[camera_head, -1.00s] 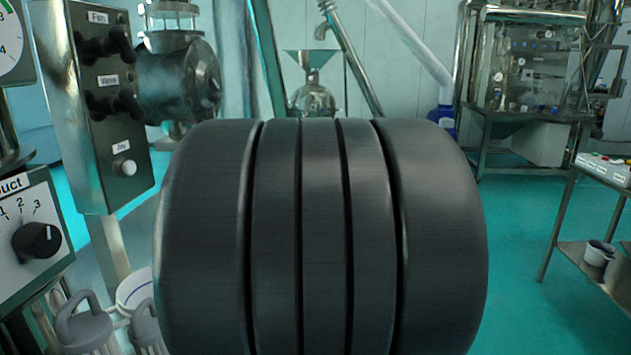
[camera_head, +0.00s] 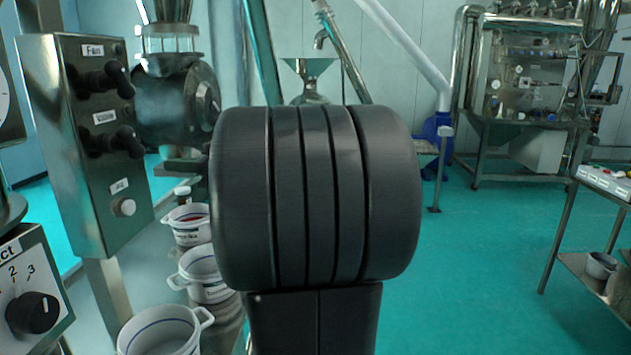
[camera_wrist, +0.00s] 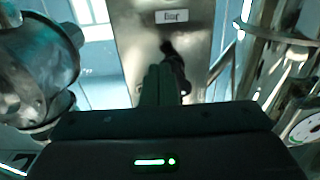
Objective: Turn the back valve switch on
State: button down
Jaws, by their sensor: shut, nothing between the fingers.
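In the wrist view a steel panel carries a small label (camera_wrist: 171,16), too blurred to read surely. Below it is a black switch (camera_wrist: 177,62). My gripper (camera_wrist: 158,70) is shut and empty, its fingertips close to the switch's lower left. I cannot tell whether they touch it. In the head view a steel control box (camera_head: 88,215) stands at the left. It has an upper black switch (camera_head: 108,80) labelled Fan, a middle black switch (camera_head: 120,143) and a white button (camera_head: 123,207). My gripper is hidden there behind my own arm.
A black rotary knob (camera_head: 33,313) is at the lower left. White buckets (camera_head: 165,330) stand below the control box. A dark metal valve body (camera_head: 175,100) is behind it. A table (camera_head: 610,180) is at the right. The green floor between is open.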

aim_at(131, 143)
jog(key=a+b, duration=0.1)
jog(key=a, duration=0.4)
jog(key=shift+w+b, duration=0.2)
jog(key=shift+b, duration=0.15)
jog(key=shift+s+r, duration=0.1)
jog(key=shift+r, duration=0.15)
dwell(0.5)
jog(key=shift+s+f+b, duration=0.2)
jog(key=shift+s+b, duration=0.4)
jog(key=shift+b, duration=1.3)
jog(key=shift+s+b, duration=0.6)
jog(key=shift+b, duration=0.8)
jog(key=shift+s+a+r+b, duration=0.1)
jog(key=shift+s+r+b, duration=0.25)
jog(key=shift+b, duration=0.35)
jog(key=shift+s+r+b, duration=0.15)
jog(key=shift+s+b, duration=0.3)
jog(key=shift+b, duration=0.2)
jog(key=shift+f, duration=0.15)
